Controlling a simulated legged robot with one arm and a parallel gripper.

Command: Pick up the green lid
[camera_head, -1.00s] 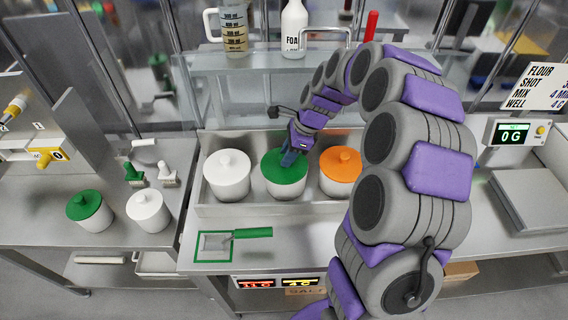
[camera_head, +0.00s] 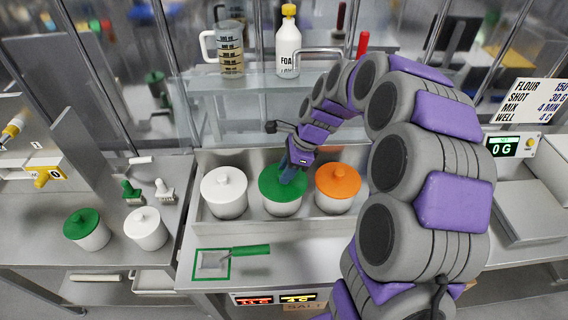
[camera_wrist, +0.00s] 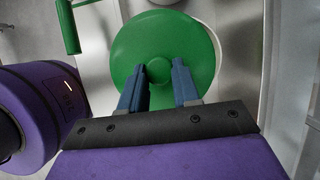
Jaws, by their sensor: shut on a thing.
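The green lid (camera_head: 270,184) sits on the middle white pot (camera_head: 283,207) in the metal tray. In the wrist view the lid (camera_wrist: 190,40) is a round green disc with a small knob (camera_wrist: 159,70) at its centre. My gripper (camera_head: 289,176) reaches down onto the lid from above. In the wrist view my gripper (camera_wrist: 160,76) has its two blue fingers on either side of the knob, shut on it. The lid still appears to rest on the pot; I cannot see a gap.
A white-lidded pot (camera_head: 224,192) and an orange-lidded pot (camera_head: 338,188) stand close on either side. Another green-lidded pot (camera_head: 87,229) and a white pot (camera_head: 146,229) are on the left counter. A green-handled scoop (camera_head: 240,251) lies in front. A shelf with a jug (camera_head: 230,50) and bottle (camera_head: 288,42) is behind.

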